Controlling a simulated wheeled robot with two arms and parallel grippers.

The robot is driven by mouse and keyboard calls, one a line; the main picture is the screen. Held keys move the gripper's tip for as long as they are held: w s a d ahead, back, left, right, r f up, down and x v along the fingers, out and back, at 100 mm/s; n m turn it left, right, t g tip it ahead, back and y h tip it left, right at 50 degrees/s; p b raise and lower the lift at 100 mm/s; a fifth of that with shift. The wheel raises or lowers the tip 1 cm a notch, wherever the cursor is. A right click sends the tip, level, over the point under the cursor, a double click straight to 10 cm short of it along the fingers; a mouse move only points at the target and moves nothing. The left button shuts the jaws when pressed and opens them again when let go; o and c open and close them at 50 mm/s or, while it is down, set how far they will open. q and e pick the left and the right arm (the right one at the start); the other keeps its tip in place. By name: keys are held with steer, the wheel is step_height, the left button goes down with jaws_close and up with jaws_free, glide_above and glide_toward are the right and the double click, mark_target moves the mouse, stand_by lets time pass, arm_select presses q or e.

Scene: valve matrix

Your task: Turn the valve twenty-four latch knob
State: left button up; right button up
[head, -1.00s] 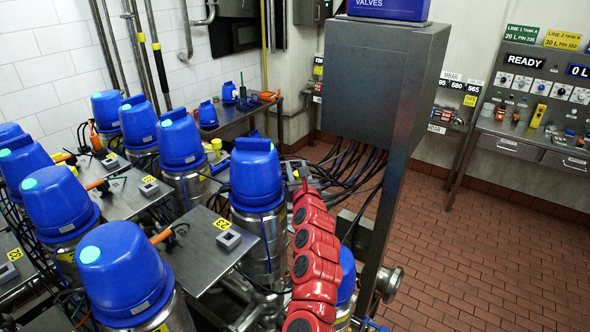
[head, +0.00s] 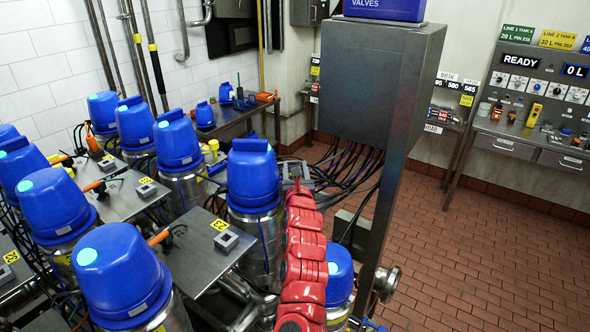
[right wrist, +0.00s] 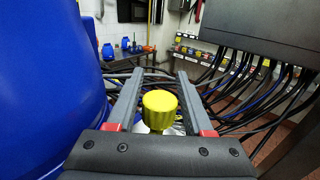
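A ribbed yellow knob (right wrist: 160,107) shows in the right wrist view between the two grey fingers of my right gripper (right wrist: 158,78). The fingers are apart, with a gap on both sides of the knob. I cannot read a valve number on it. In the head view my right gripper (head: 294,184) is small, at the end of the red arm, just right of a blue valve head (head: 253,180). That head also fills the left of the right wrist view (right wrist: 45,75). The knob is hidden in the head view. My left gripper is not in view.
Several blue valve heads on steel bodies stand at left, with steel plates (head: 195,245) between them. A grey cabinet (head: 375,85) hangs right of the gripper, with many dark cables (head: 340,165) below. Clear brick floor (head: 480,250) lies at right.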

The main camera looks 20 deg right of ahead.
steer(key=shift+s+f, duration=0.1)
steer(key=shift+s+a+b, duration=0.2)
steer(key=shift+s+b, duration=0.2)
steer(key=shift+s, duration=0.1)
steer(key=b+v, duration=0.5)
steer(key=v, duration=0.7)
steer(key=shift+s+a+f, duration=0.1)
steer(key=shift+s, duration=0.1)
steer(key=p+v, duration=0.3)
steer(key=p, duration=0.2)
steer(key=shift+s+p, duration=0.4)
